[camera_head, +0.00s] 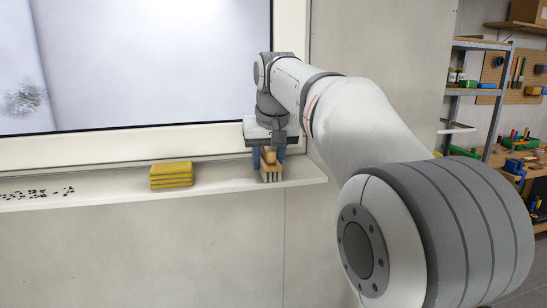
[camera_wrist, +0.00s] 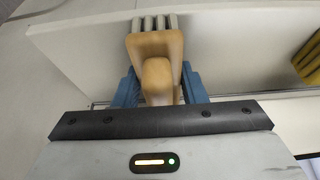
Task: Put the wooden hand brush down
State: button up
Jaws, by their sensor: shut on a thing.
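The wooden hand brush (camera_head: 270,164) is at the right end of a pale window sill (camera_head: 222,181), its light bristles pointing down. My gripper (camera_head: 269,158) is above the sill, its blue fingers shut on the brush from both sides. In the wrist view the brush (camera_wrist: 156,55) shows its tan wooden body and handle between the blue fingers (camera_wrist: 158,88), with rows of bristles at the far end. The bristles are at or very near the sill surface; I cannot tell whether they touch it.
A stack of yellow sponges (camera_head: 171,175) lies on the sill left of the brush. Small dark bits (camera_head: 38,192) are scattered further left. A window (camera_head: 150,65) is behind. A shelf (camera_head: 480,91) and a cluttered workbench (camera_head: 520,165) stand at the far right. The sill between sponges and brush is clear.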

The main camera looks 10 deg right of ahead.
jog(key=o, duration=1.1)
jog(key=shift+f, duration=0.1)
jog(key=v, duration=1.2)
jog(key=shift+g, duration=0.3)
jog(key=s+f, duration=0.7)
jog(key=f, duration=0.3)
jog(key=s+f, duration=0.8)
jog(key=f, duration=0.3)
jog(key=s+d+f, duration=0.1)
jog(key=s+f, duration=0.7)
jog(key=f, duration=0.3)
jog(key=shift+s+d+f, duration=0.1)
jog(key=shift+f, duration=0.15)
